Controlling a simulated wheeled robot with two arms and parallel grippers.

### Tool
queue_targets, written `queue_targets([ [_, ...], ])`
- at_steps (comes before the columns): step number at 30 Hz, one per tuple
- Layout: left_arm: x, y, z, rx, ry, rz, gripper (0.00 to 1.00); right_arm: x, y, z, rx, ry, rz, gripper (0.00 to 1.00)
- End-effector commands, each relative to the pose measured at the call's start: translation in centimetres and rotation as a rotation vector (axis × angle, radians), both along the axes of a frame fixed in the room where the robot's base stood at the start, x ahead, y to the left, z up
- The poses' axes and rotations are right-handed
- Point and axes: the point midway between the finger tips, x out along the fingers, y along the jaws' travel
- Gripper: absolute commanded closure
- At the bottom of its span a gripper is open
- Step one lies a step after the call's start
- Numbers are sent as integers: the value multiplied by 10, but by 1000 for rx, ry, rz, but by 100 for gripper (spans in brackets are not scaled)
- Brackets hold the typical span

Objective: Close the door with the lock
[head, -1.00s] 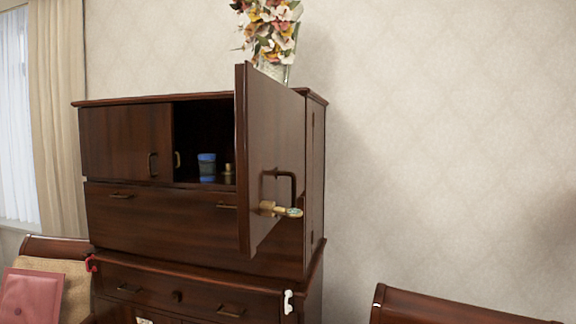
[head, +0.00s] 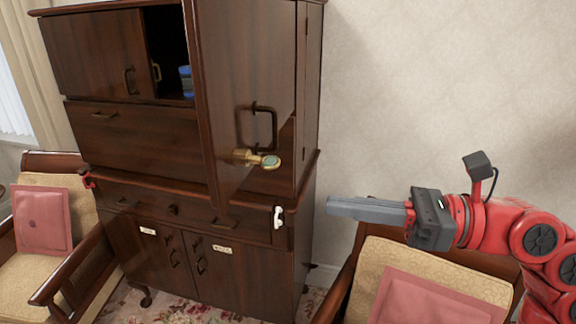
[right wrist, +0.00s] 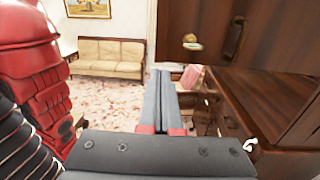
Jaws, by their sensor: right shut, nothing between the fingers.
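The open cabinet door (head: 232,75) is dark wood and swings out from the upper right of the cabinet (head: 130,150). It has a dark bar handle (head: 273,126) and, below it, a brass lock with a round pale-green-faced end (head: 268,161). The lock also shows in the right wrist view (right wrist: 191,42). My right gripper (head: 332,207) is shut and empty, to the right of and below the lock, apart from the door. In the right wrist view its fingers (right wrist: 161,75) lie together. My left gripper is not in view.
A blue cup (head: 186,82) stands inside the open compartment. A white hook (head: 278,217) and a red hook (head: 87,180) are on the cabinet's sides. Cushioned chairs stand at left (head: 20,270) and lower right (head: 392,250). The wall right of the cabinet is clear.

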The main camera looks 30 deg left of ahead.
Motion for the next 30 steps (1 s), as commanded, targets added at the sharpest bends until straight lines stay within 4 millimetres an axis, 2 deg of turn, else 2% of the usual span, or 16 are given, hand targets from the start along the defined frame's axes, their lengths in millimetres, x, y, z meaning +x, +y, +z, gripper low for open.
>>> queue_targets([
  [2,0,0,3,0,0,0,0,1,3,8,-2,-31,-16,100],
  [8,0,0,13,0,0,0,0,-5,23,10,-4,-32,-16,100],
  [21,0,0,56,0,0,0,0,-28,110,12,-2,-27,-15,100],
  [25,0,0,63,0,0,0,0,-33,126,11,-1,-29,-15,100],
  [30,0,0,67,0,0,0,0,-35,136,8,-2,-30,-18,100],
])
